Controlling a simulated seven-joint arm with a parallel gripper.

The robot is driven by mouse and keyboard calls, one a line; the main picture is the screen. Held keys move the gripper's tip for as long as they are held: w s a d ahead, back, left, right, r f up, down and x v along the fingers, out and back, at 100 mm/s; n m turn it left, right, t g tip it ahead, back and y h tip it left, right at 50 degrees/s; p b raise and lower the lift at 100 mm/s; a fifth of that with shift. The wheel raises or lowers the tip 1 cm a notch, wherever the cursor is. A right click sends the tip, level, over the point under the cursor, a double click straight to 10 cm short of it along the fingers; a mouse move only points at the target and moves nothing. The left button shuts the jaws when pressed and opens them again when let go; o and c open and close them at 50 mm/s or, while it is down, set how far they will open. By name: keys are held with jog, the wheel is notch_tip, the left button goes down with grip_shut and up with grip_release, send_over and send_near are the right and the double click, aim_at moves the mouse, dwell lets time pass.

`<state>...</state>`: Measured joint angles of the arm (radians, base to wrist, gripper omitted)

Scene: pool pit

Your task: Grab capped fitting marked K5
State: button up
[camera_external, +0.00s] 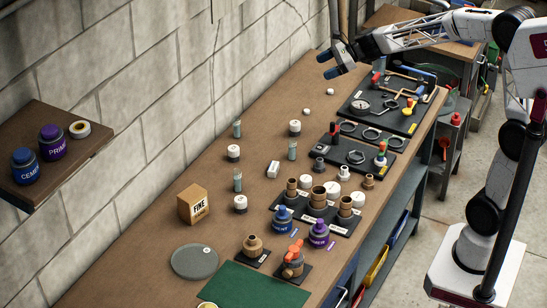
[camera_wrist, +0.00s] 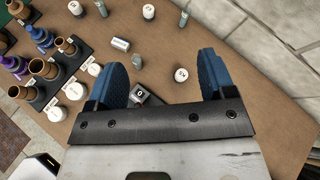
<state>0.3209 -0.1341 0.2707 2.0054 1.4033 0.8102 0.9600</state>
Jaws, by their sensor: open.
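Several white-capped fittings stand on the brown workbench; their marks are too small to read, so I cannot tell which is K5. In the external view one is at the wall side (camera_external: 233,152), one further back (camera_external: 295,127) and one nearer the front (camera_external: 240,203). In the wrist view one capped fitting (camera_wrist: 181,74) lies between my fingers in the picture, well beyond them.
Dark trays with tools (camera_external: 386,104) and clamps (camera_external: 352,156) line the bench's right side. Brown sockets (camera_external: 318,194), blue and purple jars and a cardboard box (camera_external: 194,205) stand nearer the front. The block wall borders the left; bare bench lies along it.

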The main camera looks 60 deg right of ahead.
jog(key=w+d+f+m+t, duration=0.2)
jog(key=w+d+m, duration=0.3)
jog(key=w+d, duration=0.1)
jog(key=h, duration=0.1)
send_near(298, 127)
jog(key=w, duration=0.1)
jog(key=w+f, duration=0.1)
jog(key=w, duration=0.1)
jog(key=shift+d+f, duration=0.3)
jog(key=shift+x, duration=1.3)
jog(key=shift+a, duration=0.1)
jog(key=shift+f+x, duration=0.2)
jog(key=shift+x, duration=2.3)
